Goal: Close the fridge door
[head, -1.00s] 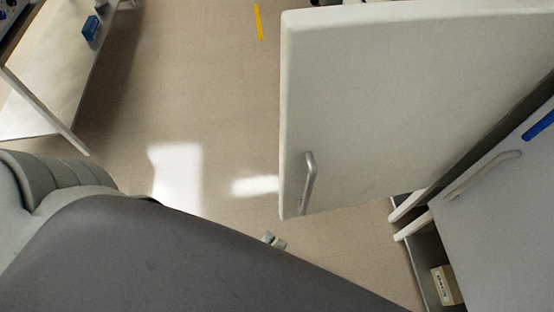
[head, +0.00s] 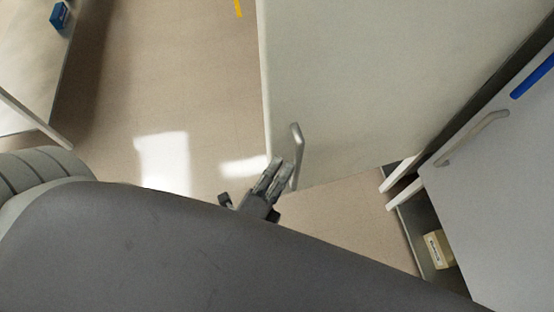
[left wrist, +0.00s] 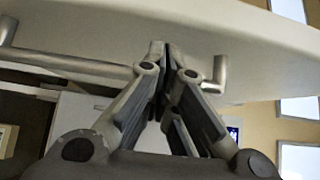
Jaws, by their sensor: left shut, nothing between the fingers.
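The fridge door (head: 380,80) is a large off-white panel standing wide open, with a metal bar handle (head: 296,150) near its free edge. My left gripper (head: 274,176) is shut and empty, with its fingertips close beside the lower part of the handle. In the left wrist view the shut fingers (left wrist: 165,50) point at the door (left wrist: 210,25), and the handle (left wrist: 70,65) runs across behind them. I cannot tell whether the fingertips touch the door. My right gripper is not in view.
A grey-white cabinet door (head: 490,190) with its own handle and a blue strip is at the right. A small labelled box (head: 438,250) sits on a shelf beside it. A white table (head: 30,70) with a blue item is at upper left. Floor between is clear.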

